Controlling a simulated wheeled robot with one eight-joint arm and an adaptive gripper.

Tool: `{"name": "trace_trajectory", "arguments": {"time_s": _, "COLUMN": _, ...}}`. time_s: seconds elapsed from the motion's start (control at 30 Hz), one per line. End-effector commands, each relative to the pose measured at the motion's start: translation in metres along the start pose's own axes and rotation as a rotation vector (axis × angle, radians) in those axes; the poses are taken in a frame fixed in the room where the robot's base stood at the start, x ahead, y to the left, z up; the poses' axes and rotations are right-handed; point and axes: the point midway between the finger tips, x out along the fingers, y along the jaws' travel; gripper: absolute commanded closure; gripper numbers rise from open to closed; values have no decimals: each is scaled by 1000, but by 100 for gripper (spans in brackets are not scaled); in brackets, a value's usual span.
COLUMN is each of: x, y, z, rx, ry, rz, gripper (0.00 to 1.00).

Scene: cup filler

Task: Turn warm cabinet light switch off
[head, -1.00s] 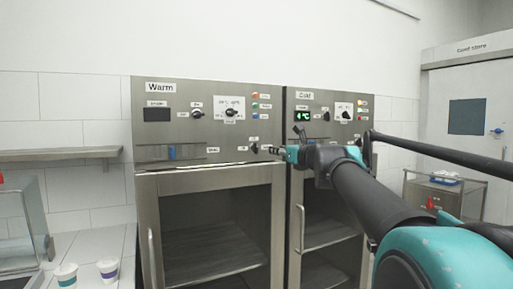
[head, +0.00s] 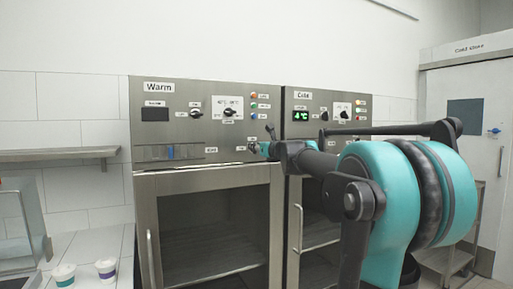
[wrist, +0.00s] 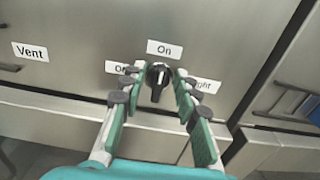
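The warm cabinet (head: 205,124) stands in the middle of the head view, with a steel control panel above a glass door. Its light switch (wrist: 158,80) is a black knob in the wrist view, with an On label above, a partly covered Off label at left and a Light label at right. The knob's handle looks roughly upright, towards On. My gripper (wrist: 157,78) is open, with one finger on each side of the knob; small gaps seem to show, but contact is unclear. In the head view my gripper (head: 262,147) is at the panel's lower right.
The cold cabinet (head: 343,103) stands close on the right, its green display lit. Other knobs (head: 229,111) and coloured lamps (head: 253,105) sit higher on the warm panel. A Vent label (wrist: 30,51) is left of the switch. Two cups (head: 106,268) stand on the left counter.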

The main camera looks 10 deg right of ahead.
Motion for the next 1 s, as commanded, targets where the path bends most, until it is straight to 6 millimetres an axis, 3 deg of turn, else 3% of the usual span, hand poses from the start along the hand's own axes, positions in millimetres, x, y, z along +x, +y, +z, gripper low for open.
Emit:
{"name": "trace_trajectory", "arguments": {"time_s": 0.37, "x": 4, "y": 0, "z": 0, "rx": 0, "ry": 0, "rz": 0, "gripper": 70}}
{"name": "trace_trajectory", "arguments": {"time_s": 0.6, "x": 4, "y": 0, "z": 0, "rx": 0, "ry": 0, "rz": 0, "gripper": 100}}
{"name": "trace_trajectory", "arguments": {"time_s": 1.0, "x": 4, "y": 0, "z": 0, "rx": -21, "ry": 0, "rz": 0, "gripper": 100}}
